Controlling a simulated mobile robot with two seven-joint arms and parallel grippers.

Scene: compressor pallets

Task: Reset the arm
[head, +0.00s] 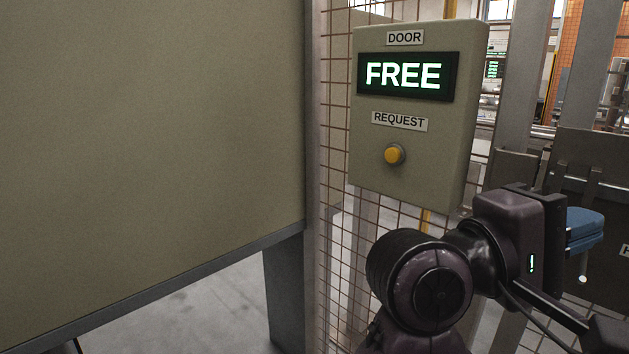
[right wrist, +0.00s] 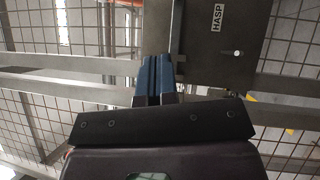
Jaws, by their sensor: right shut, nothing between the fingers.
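My right arm reaches in from the bottom right of the head view, bent at a dark, rounded joint. My right gripper (head: 584,243) has blue fingers and points to the right, away from the door box. In the right wrist view its two blue fingers (right wrist: 159,68) lie side by side, shut with nothing between them. Beyond the fingers stands a dark plate with a HASP label (right wrist: 217,19); I cannot tell how close they are to it. My left gripper is not in view.
A beige door box (head: 475,110) with a lit FREE display (head: 404,76) and a yellow request button (head: 394,154) hangs on the mesh fence (head: 335,130), above my right arm. A large beige panel (head: 150,130) fills the left. Open floor shows below it.

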